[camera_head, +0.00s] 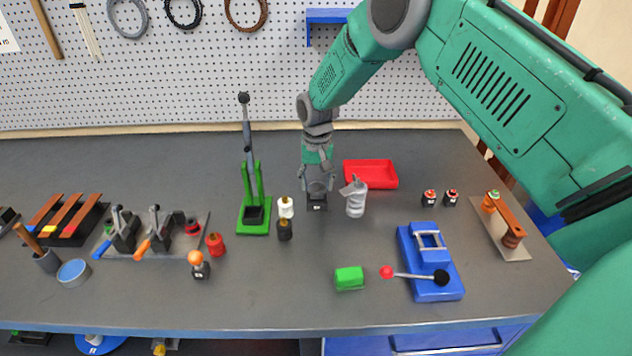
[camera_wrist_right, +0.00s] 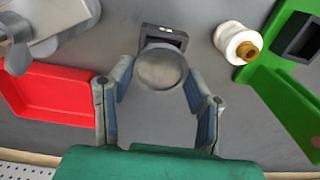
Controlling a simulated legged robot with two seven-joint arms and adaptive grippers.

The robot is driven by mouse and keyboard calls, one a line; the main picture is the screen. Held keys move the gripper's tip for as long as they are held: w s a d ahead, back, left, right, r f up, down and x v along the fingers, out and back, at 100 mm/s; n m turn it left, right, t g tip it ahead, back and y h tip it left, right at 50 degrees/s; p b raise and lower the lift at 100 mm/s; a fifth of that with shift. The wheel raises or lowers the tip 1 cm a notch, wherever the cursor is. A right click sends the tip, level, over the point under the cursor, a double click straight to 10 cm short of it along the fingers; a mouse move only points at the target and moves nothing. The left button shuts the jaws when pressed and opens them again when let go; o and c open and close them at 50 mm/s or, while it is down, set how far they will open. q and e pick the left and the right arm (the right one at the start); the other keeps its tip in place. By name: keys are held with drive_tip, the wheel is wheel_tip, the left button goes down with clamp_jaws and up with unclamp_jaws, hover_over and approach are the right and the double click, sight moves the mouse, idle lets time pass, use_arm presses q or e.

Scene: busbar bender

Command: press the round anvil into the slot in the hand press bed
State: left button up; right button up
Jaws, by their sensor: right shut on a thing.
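My right gripper (camera_head: 318,188) points down at the bench just right of the green hand press (camera_head: 247,185). In the wrist view, my right gripper (camera_wrist_right: 158,75) is shut on the round anvil (camera_wrist_right: 160,70), a grey disc with a dark block against it. The dark block also shows below the fingers in the head view as the lower part of the anvil (camera_head: 317,206); whether it touches the bench is unclear. The press has an upright lever and a dark square slot (camera_head: 254,214) in its bed. The press bed (camera_wrist_right: 285,85) is at the right of the wrist view. My left gripper is out of view.
A white spool (camera_head: 285,206) and a black one (camera_head: 285,230) stand between press and gripper. A green block (camera_head: 349,278) and blue bender (camera_head: 430,262) lie nearer the front.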

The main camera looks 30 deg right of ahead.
sight(317, 186)
drive_tip(key=shift+f+b, duration=0.7)
drive_tip(key=shift+f, duration=0.7)
drive_tip(key=o, duration=1.3)
drive_tip(key=shift+o, duration=0.2)
drive_tip(key=shift+r, duration=0.2)
wheel_tip(317, 186, up, 10)
drive_tip(key=shift+r, duration=0.75)
